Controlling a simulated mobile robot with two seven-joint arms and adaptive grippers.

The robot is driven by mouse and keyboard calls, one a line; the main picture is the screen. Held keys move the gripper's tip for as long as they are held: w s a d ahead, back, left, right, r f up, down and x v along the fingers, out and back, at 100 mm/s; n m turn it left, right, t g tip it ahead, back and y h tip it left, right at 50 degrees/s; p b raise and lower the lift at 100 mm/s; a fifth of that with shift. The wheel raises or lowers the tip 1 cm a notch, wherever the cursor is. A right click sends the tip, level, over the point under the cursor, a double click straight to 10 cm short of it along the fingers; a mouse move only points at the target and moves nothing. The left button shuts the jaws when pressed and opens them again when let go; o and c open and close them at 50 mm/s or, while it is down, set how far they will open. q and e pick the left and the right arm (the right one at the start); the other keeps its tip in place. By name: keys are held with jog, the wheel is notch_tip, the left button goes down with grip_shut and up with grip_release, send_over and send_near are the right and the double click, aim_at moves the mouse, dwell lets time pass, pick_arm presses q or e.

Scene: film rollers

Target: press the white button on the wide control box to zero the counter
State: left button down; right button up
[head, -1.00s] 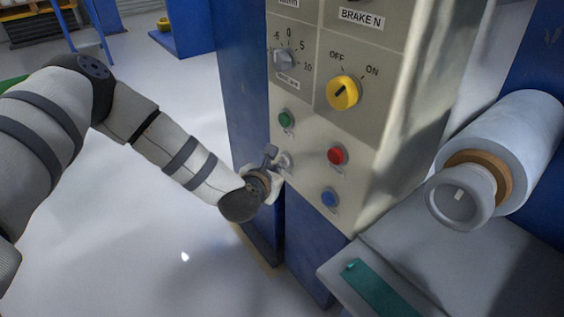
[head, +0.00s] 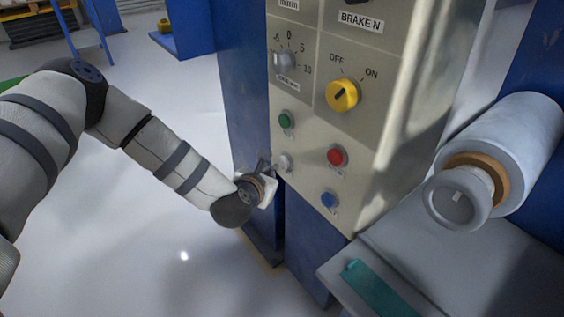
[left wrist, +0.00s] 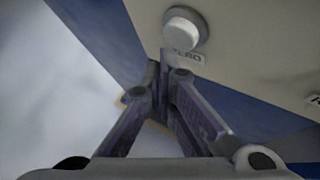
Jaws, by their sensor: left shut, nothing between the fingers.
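The wide control box (head: 310,185) has a beige front panel. Its white button (head: 285,162) sits low on the left side, below a green button. In the left wrist view the white button (left wrist: 181,30) is round, above a label reading ZERO. My left gripper (head: 268,164) is just left of the white button in the head view, with a small gap. In the left wrist view its closed fingertips (left wrist: 164,66) are just below the button, over the label's left edge and apart from the button. They hold nothing. My right gripper is out of view.
Around the white button are a green button (head: 286,120), a red button (head: 337,157) and a blue button (head: 329,199). A yellow knob (head: 342,95) is above. A film roller (head: 510,155) and a grey ledge (head: 420,255) stand at right. Floor at left is clear.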

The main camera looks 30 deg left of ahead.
pick_arm(q)
jog(key=s, duration=0.1)
jog(key=s+a+p, duration=0.1)
jog(key=s, duration=0.1)
jog(key=s+a, duration=0.1)
jog(key=shift+s, duration=0.35)
jog(key=shift+d, duration=0.1)
dwell(0.6)
